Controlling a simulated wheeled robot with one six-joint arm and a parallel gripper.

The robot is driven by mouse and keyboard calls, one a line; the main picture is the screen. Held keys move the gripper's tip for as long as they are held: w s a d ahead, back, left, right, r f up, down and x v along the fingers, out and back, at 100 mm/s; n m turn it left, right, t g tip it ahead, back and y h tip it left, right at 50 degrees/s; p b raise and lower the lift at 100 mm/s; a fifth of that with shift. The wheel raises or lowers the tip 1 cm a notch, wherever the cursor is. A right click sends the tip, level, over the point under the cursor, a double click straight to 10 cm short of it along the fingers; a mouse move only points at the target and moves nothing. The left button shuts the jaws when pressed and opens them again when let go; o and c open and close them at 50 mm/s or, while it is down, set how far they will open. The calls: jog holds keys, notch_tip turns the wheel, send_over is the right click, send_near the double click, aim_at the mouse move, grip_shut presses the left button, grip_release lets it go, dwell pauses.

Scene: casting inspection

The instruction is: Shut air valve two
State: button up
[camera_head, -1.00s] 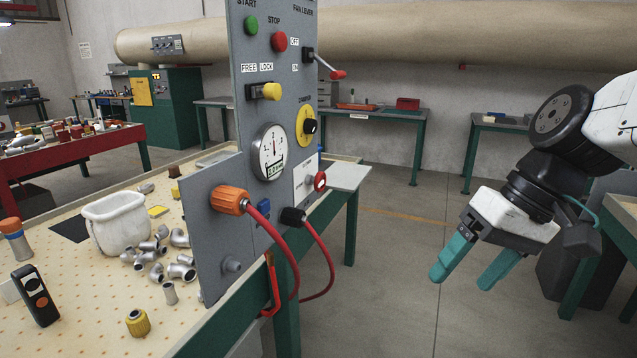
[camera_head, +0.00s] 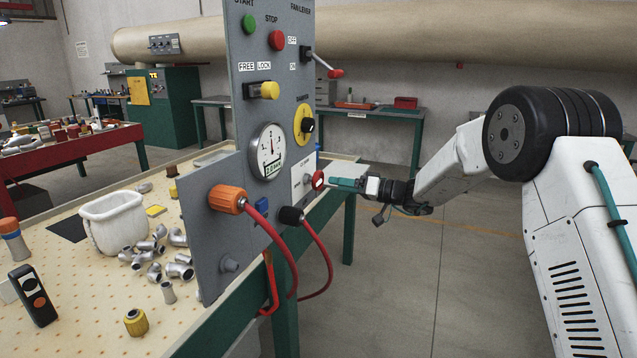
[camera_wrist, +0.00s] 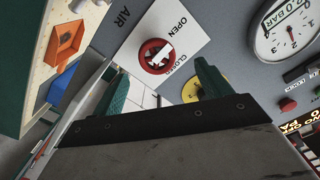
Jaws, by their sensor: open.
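The air valve (camera_head: 318,179) is a round red knob on a white plate (camera_head: 303,176) at the panel's right edge. In the wrist view the knob (camera_wrist: 147,50) has a white bar across it, and the plate reads AIR, OPEN and CLOSE. I cannot read a number on it, nor tell which word the bar points to. My gripper (camera_head: 333,182) is just right of the knob, pointing at it. In the wrist view its two green fingers (camera_wrist: 160,78) are apart, one on each side below the knob, with nothing between them. I cannot tell whether they touch it.
The grey panel (camera_head: 213,258) carries a gauge (camera_head: 267,151), buttons, a yellow-plated knob (camera_head: 304,125) and a fan lever (camera_head: 335,73) above the valve. Red hoses (camera_head: 322,255) hang below. The workbench (camera_head: 75,335) holds a white bucket (camera_head: 112,222) and pipe fittings. Floor at right is open.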

aim_at(321, 182)
jog(key=x, duration=0.8)
jog(key=shift+w+d+f, duration=0.1)
jog(key=shift+w+d, duration=0.05)
jog(key=shift+w, duration=0.15)
jog(key=c, duration=1)
